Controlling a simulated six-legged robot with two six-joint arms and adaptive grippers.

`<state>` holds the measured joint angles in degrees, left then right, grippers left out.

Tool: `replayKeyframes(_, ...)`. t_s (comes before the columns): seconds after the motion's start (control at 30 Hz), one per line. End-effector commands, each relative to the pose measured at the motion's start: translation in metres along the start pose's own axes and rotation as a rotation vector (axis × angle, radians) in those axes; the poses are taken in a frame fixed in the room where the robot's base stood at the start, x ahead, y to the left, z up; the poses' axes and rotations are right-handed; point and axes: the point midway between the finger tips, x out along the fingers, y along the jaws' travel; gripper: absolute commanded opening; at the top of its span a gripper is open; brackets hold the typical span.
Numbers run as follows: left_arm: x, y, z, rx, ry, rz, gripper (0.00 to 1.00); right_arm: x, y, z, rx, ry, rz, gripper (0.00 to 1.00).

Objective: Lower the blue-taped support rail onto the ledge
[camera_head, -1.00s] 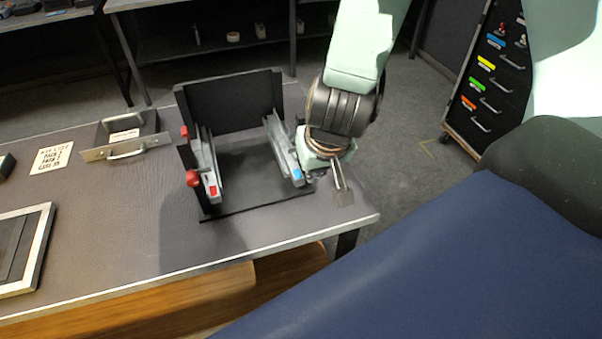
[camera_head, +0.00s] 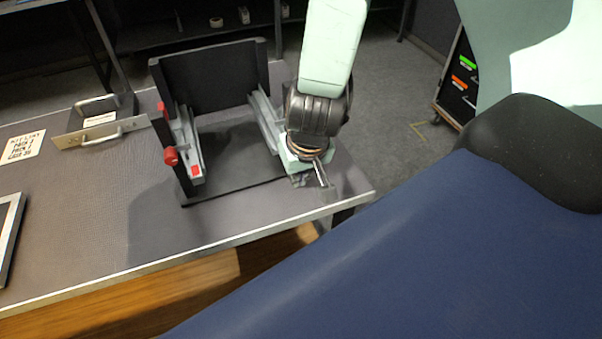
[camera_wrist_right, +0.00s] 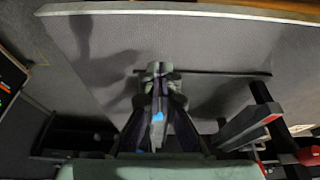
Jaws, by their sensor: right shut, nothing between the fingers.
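The blue-taped support rail (camera_head: 265,120) is a grey rail on the right side of a black open frame (camera_head: 212,80). My right arm hides its near end and blue tape in the head view. In the right wrist view the blue tape (camera_wrist_right: 158,117) shows just behind the fingers. My right gripper (camera_head: 322,180) is shut with nothing between its fingers, at the near end of this rail; it also shows in the wrist view (camera_wrist_right: 160,80). I cannot tell whether it touches the rail. The ledge cannot be made out clearly. My left gripper is not in view.
A second rail with red tape (camera_head: 190,145) and red knobs (camera_head: 171,157) stands on the frame's left side. The table's front edge is close to my right gripper.

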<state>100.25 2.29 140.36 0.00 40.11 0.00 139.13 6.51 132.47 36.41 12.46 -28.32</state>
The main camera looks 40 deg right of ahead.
Motion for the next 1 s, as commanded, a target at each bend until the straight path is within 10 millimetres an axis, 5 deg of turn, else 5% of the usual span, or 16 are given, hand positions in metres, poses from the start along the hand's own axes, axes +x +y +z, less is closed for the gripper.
replayKeyframes(0.4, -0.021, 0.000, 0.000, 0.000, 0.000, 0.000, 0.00, 0.014, 0.000, -0.036, 0.002, 0.001, 0.000, 0.00)
replayKeyframes(1.0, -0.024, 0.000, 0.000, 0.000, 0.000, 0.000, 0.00, 0.017, 0.000, -0.041, 0.000, 0.001, 0.000, 0.00)
